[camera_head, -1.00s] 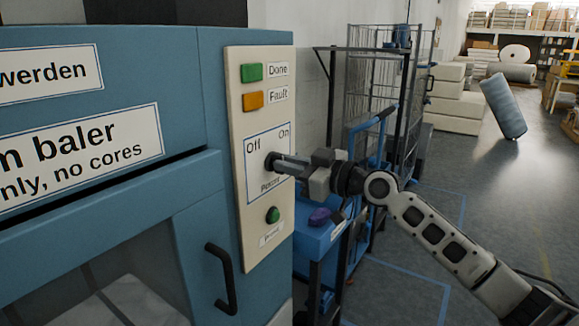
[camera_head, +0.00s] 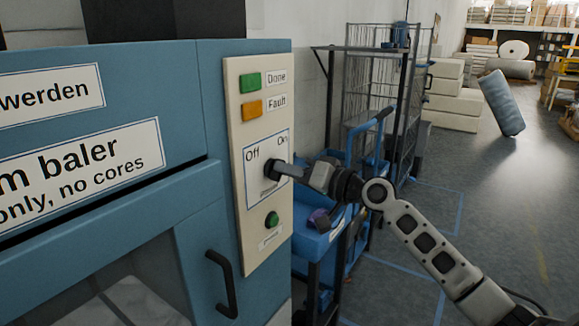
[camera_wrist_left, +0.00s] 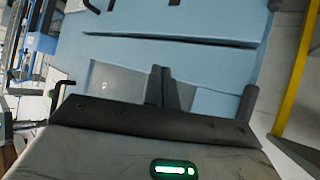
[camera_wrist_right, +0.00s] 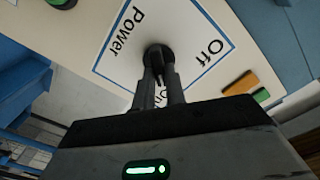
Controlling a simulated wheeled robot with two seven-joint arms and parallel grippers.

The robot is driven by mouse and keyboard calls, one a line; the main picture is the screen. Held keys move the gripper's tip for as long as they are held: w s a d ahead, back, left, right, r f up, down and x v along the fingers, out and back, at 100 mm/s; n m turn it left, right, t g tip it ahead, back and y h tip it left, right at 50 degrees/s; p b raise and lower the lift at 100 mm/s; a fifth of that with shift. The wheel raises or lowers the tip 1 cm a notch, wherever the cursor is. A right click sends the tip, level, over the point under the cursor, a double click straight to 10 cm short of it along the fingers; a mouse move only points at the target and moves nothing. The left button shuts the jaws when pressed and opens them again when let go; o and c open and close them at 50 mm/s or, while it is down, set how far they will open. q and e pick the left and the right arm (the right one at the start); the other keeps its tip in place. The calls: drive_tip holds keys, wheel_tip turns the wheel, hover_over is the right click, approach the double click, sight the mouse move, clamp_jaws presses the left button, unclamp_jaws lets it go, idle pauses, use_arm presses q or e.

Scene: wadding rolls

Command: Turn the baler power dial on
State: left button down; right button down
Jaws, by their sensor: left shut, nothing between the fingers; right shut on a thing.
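The power dial (camera_head: 268,167) is a black round knob on the baler's cream control panel (camera_head: 250,240), below the words Off and On. It also shows in the right wrist view (camera_wrist_right: 158,55), beside Off and Power, with On partly hidden by the fingers. My right gripper (camera_head: 279,168) is shut on the dial from the front; its fingers show in the right wrist view (camera_wrist_right: 158,85). Which word the dial points to is hard to tell. My left gripper (camera_wrist_left: 160,78) is shut and empty in front of the blue baler (camera_wrist_left: 135,65), and is out of the head view.
A green Done lamp (camera_head: 251,82), an orange Fault lamp (camera_head: 252,107) and a green button (camera_head: 271,219) sit on the panel. A black door handle (camera_head: 224,285) sticks out below left. A blue cart (camera_head: 312,245) and wire cage trolley (camera_head: 375,85) stand right of the baler. Open floor lies farther right.

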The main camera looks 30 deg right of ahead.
use_arm(q)
drive_tip(key=shift+s+f, duration=0.1)
drive_tip(key=shift+s, duration=0.05)
use_arm(e)
drive_tip(key=shift+m, duration=0.6)
use_arm(q)
drive_tip(key=shift+a, duration=0.1)
use_arm(e)
drive_tip(key=c, duration=1.4)
unclamp_jaws()
drive_tip(key=shift+c, duration=0.2)
drive_tip(key=shift+s+d+f, duration=0.1)
use_arm(q)
drive_tip(key=f+b, duration=0.1)
drive_tip(key=b, duration=0.2)
drive_tip(key=shift+d+h+b, duration=0.3)
drive_tip(key=shift+d, duration=0.05)
use_arm(e)
drive_tip(key=v, duration=1.5)
drive_tip(key=shift+s+d, duration=0.15)
drive_tip(key=shift+s, duration=0.2)
